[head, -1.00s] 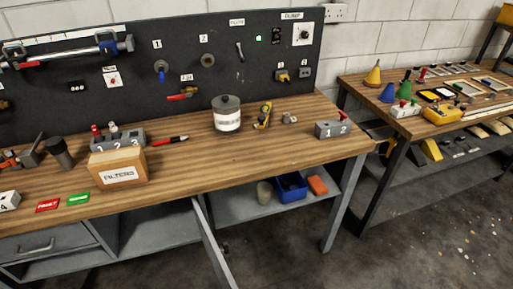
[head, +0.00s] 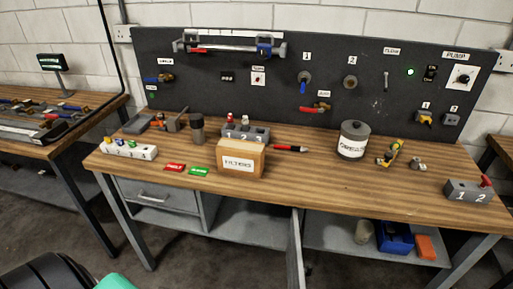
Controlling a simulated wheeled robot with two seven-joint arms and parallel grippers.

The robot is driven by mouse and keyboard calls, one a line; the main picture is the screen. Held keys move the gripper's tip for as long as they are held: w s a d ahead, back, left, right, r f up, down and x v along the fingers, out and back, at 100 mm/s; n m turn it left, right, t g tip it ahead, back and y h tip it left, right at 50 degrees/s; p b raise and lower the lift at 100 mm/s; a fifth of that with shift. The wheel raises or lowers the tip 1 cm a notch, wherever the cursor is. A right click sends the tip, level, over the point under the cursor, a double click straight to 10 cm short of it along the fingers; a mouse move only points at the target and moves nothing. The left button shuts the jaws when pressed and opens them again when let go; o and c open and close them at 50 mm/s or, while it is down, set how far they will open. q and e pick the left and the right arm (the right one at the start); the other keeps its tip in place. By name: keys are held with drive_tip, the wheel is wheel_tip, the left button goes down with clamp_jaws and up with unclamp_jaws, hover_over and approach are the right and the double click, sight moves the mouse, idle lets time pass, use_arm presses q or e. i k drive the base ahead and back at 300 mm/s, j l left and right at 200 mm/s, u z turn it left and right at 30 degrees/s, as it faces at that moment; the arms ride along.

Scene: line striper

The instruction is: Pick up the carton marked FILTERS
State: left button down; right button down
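The carton marked FILTERS (head: 241,160) is a small tan box with a white label on its front. It stands upright near the front edge of the wooden workbench (head: 330,180), in front of a grey numbered block. Neither of my grippers can be made out in the head view, and nothing touches the carton. A dark rounded shape with a green part shows at the bottom left; I cannot tell what it is.
Red and green tags (head: 198,171) lie left of the carton. A white numbered block (head: 130,149), dark cup (head: 197,130), red pen (head: 290,149) and grey canister (head: 353,140) stand or lie around it. A cabinet door (head: 295,250) hangs open below.

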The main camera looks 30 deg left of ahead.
sight(239, 157)
drive_tip(key=i+l+u, duration=0.1)
drive_tip(key=u, duration=0.25)
drive_tip(key=i+l+u, duration=0.1)
drive_tip(key=u, duration=0.3)
drive_tip(key=l+u, duration=0.1)
drive_tip(key=u, duration=0.25)
